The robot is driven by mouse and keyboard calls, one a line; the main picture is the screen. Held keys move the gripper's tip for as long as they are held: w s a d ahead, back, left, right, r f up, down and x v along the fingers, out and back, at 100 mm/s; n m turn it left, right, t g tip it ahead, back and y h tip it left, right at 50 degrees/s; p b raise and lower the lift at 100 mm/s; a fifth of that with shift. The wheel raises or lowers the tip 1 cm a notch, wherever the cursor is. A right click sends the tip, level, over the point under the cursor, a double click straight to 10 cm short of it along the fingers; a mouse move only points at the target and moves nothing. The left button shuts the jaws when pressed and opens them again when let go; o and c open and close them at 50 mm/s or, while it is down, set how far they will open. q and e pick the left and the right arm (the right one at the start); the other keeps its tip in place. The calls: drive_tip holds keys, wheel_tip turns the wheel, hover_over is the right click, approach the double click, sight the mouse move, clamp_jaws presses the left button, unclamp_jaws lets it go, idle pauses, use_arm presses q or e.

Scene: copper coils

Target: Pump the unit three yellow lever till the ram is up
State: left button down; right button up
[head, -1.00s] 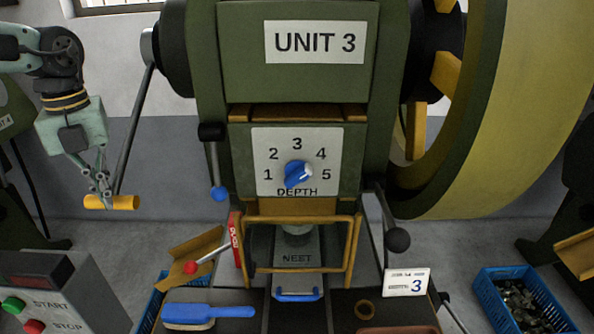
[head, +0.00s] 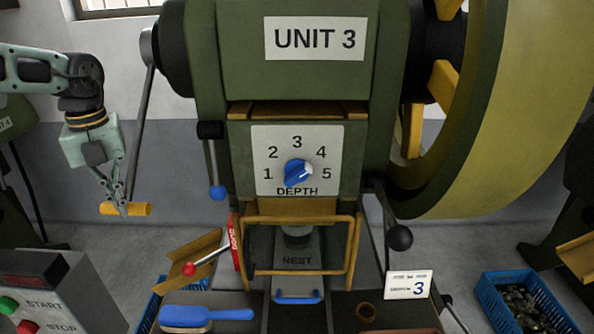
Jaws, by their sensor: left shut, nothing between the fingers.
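The yellow lever handle (head: 137,209) of unit three sits at the low end of a grey rod (head: 141,125) on the left of the green press (head: 240,40). The rod hangs down, leaning slightly left. My left gripper (head: 123,213) is shut, pointing down, with its fingertips at the handle and nothing between them. I cannot tell how firmly they touch it. The ram (head: 297,232) shows partly as a dark cylinder behind the yellow guard frame, above the plate marked NEST (head: 297,260). Its exact height is hard to judge. My right gripper is out of view.
A blue-knobbed lever (head: 217,192) and a red-knobbed lever (head: 189,269) are left of the guard. A START/STOP box (head: 60,285) stands at lower left. A blue brush (head: 208,313) lies in front. A blue crate (head: 487,292) is at right.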

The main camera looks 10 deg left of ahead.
use_arm(q)
drive_tip(key=shift+w+f, duration=0.25)
drive_tip(key=shift+f, duration=0.35)
drive_tip(key=shift+w+f, duration=0.25)
drive_tip(key=shift+f, duration=0.3)
drive_tip(key=shift+w, duration=0.15)
drive_tip(key=shift+s+r, duration=0.55)
drive_tip(key=shift+r, duration=0.1)
drive_tip(key=s+r+p, duration=0.5)
drive_tip(key=r, duration=0.7)
drive_tip(key=shift+s+d+r, duration=0.15)
drive_tip(key=shift+s+d, duration=0.05)
drive_tip(key=shift+s, duration=0.1)
drive_tip(key=shift+r+p, duration=0.1)
drive_tip(key=shift+p, duration=0.25)
